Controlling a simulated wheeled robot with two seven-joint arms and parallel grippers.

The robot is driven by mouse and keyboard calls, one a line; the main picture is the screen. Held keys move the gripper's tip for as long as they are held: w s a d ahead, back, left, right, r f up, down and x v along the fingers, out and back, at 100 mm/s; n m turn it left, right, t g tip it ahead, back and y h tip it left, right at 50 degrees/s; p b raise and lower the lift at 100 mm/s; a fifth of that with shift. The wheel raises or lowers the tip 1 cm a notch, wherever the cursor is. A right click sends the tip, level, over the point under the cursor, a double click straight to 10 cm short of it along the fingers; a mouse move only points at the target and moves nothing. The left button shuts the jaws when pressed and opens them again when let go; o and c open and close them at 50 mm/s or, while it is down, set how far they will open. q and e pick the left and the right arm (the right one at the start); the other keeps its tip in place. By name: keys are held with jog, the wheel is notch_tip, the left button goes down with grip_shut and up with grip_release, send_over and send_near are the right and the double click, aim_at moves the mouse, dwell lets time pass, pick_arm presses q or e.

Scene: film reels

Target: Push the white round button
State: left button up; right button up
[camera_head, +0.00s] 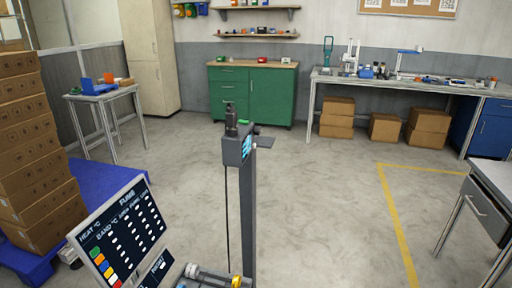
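A tilted dark control panel (125,232) stands at the lower left, with white lettering and rows of small white marks. I cannot make out a white round button on either panel. A grey post (242,215) rises right of the panels and carries a grey box (238,148) with a lit blue screen on its right side. Neither of my grippers is in view.
Stacked cardboard boxes (28,150) stand on a blue pallet (98,190) at left. A green cabinet (252,96) and a long workbench (400,82) line the back wall. A grey table (492,178) is at right. The concrete floor between them is clear.

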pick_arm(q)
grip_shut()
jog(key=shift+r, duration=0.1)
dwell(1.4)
